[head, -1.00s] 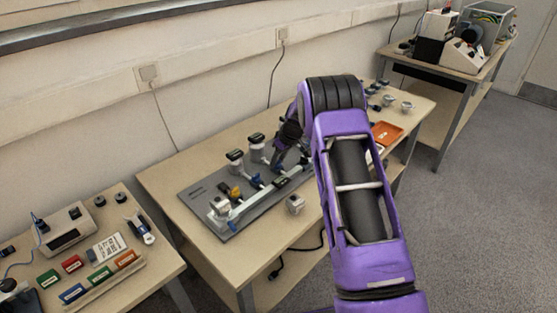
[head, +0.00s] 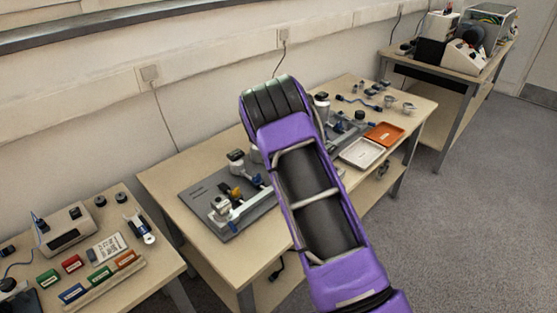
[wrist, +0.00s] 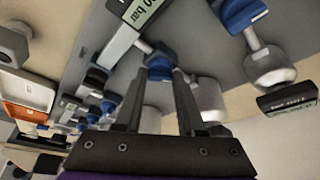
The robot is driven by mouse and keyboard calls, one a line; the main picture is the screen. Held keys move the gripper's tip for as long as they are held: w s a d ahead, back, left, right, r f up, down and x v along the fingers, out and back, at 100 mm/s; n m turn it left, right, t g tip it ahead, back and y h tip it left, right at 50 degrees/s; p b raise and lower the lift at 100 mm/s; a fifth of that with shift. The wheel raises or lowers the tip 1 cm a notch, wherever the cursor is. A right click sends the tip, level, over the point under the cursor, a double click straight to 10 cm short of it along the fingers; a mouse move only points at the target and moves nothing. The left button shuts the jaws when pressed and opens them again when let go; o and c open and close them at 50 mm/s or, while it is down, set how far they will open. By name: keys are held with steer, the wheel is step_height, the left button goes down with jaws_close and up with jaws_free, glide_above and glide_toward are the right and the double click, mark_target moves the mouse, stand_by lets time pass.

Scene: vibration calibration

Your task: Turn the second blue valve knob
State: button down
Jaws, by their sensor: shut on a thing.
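In the wrist view, my gripper (wrist: 160,78) is shut on a blue valve knob (wrist: 158,66), which sits between its fingertips. A second blue knob (wrist: 238,14) stands on a pipe at the upper right of that view. A white cylindrical fitting (wrist: 270,66) is below it, with a dark labelled block (wrist: 288,97) at the right. In the head view, the grey valve board (head: 195,194) lies on the middle table, and a blue knob (head: 258,180) shows left of my arm. My gripper and the held knob are hidden behind my arm there.
A white tray (head: 362,153) and an orange tray (head: 385,135) lie right of my arm. A left table holds coloured blocks (head: 73,263) and a meter box (head: 65,229). The wall (head: 200,110) stands close behind the tables.

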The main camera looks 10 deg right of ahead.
steer(key=m+h, duration=0.1)
steer(key=m, duration=0.2)
steer(key=shift+a+m+g, duration=0.15)
steer(key=shift+m+g, duration=0.15)
steer(key=shift+w+m+g+h+b, duration=0.1)
steer(key=shift+m+g+h+b, duration=0.55)
steer(key=shift+m, duration=1.25)
steer(key=c, duration=0.5)
jaws_free()
steer(key=p+v, duration=0.1)
steer(key=v, duration=1.6)
steer(key=shift+a+r, duration=0.1)
steer(key=shift+a, duration=0.1)
